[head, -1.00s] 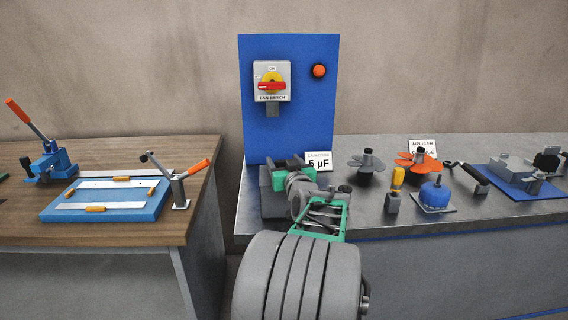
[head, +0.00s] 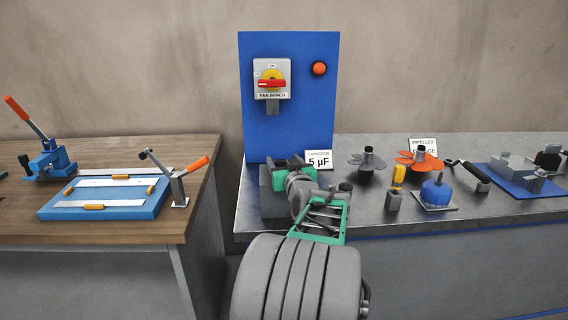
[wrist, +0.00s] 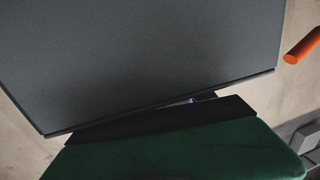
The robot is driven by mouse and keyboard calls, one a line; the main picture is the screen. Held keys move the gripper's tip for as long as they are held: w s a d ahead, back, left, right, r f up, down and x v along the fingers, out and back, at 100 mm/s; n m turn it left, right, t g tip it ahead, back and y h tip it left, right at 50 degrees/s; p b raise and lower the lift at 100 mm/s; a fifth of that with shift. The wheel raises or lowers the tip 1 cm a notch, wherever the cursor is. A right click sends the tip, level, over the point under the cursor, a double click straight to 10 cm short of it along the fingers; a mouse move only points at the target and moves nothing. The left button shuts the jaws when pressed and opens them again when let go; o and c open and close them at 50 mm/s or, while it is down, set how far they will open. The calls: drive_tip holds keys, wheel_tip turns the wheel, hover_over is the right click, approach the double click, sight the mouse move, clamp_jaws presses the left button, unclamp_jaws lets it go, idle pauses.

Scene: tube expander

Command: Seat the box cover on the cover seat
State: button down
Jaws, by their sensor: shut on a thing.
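A flat dark grey panel, which I take for the box cover (wrist: 140,55), fills the upper part of the wrist view, tilted in the picture. My gripper (wrist: 165,120) shows as a dark strip against the panel's lower edge, above a green body part. It is shut on the panel. In the head view my gripper (head: 280,172) is at the bench's left end before the blue board, mostly hidden by my arm. A grey block (head: 270,208) is beside and below it; I cannot tell whether it is the cover or its support. I cannot make out the cover seat.
The blue board (head: 290,130) with a red-yellow switch (head: 271,84) stands behind my gripper. Impellers (head: 367,162), a yellow-handled tool (head: 399,177) and a blue knob-like part (head: 437,192) stand to the right. A gap separates the wooden table (head: 100,232) from the metal bench.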

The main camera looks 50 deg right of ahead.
drive_tip(key=shift+f+b, duration=0.1)
drive_tip(key=shift+b, duration=0.35)
idle(0.5)
drive_tip(key=shift+c, duration=1.3)
unclamp_jaws()
drive_tip(key=shift+o, duration=0.4)
drive_tip(key=shift+o, duration=0.9)
